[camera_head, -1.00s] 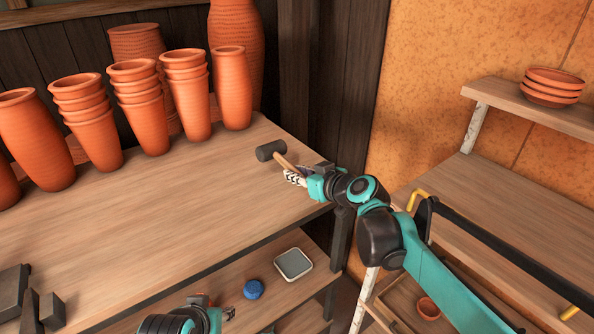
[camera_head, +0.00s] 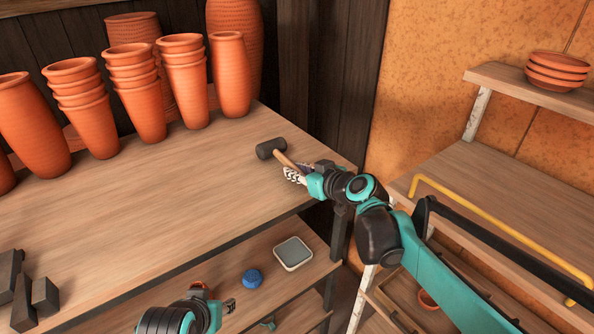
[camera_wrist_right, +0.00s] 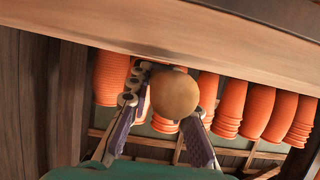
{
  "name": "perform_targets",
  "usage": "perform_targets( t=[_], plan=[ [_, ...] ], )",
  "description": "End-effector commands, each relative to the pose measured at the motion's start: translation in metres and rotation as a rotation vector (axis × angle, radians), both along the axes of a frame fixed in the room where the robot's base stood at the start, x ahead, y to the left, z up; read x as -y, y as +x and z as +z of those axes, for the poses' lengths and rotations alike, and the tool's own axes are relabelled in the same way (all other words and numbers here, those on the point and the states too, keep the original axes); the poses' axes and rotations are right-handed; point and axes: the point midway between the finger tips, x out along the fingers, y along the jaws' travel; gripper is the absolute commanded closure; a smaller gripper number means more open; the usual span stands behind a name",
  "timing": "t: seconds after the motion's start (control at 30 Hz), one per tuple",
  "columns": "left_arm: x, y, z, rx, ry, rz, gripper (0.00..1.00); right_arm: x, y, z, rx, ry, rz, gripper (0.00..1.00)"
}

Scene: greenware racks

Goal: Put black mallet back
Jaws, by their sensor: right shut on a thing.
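The black mallet has a dark cylindrical head (camera_head: 271,148) and a light wooden handle (camera_head: 286,162). It is over the right end of the wooden table top (camera_head: 190,185); I cannot tell whether the head touches the wood. My right gripper (camera_head: 292,171) is shut on the handle. In the right wrist view, the round tan end of the handle (camera_wrist_right: 175,95) shows between the fingers (camera_wrist_right: 160,122) and hides the rest of the mallet. My left gripper (camera_head: 229,306) is low in the head view, in front of the table, with its fingers too small to read.
Several terracotta vases and stacked pots (camera_head: 188,85) line the back of the table. Dark blocks (camera_head: 44,296) are at lower left. A blue round item (camera_head: 252,277) and a pale square item (camera_head: 293,254) lie on the lower shelf. A rack with bowls (camera_head: 556,70) and a yellow bar (camera_head: 490,222) stands right.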

Motion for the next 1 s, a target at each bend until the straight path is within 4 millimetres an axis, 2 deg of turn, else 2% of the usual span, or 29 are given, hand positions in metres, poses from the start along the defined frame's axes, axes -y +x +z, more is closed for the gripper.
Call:
perform_targets(
  t=[0.37,0.4,0.47,0.5,0.7,0.77,0.8,1.0],
  plan=[
    [0.0,0.0,-0.007,0.0,0.0,0.0,0.6,0.0,0.0003,-0.0082,0.001,0.001,0.0,1.0],
    [0.0,-0.0001,-0.0068,0.0,0.0,0.0,0.6,0.0,0.0003,-0.008,0.001,0.001,0.0,0.75],
    [0.0,0.0,-0.0063,0.0,0.0,0.0,0.6,0.0,0.0002,-0.0075,0.001,0.001,0.0,0.59],
    [0.0,0.0,-0.0063,0.0,0.0,0.0,0.6,0.0,0.0002,-0.0075,0.0,0.0,0.0,0.56],
    [0.0,0.0,-0.0062,0.0,0.0,0.0,0.6,0.0,0.0002,-0.0076,0.0,0.0,0.0,0.56],
    [0.0,0.0,-0.0062,0.0,0.0,0.0,0.6,-0.0001,0.0001,-0.008,0.0,0.0,0.0,0.4],
    [0.0,0.0,-0.0062,0.0,0.0,0.0,0.6,-0.0001,0.0001,-0.0079,0.0,0.0,0.0,0.35],
    [0.0,0.0,-0.0062,0.0,0.0,0.0,0.6,-0.0001,0.0001,-0.0079,0.0,0.0,0.0,0.35]
  ],
)
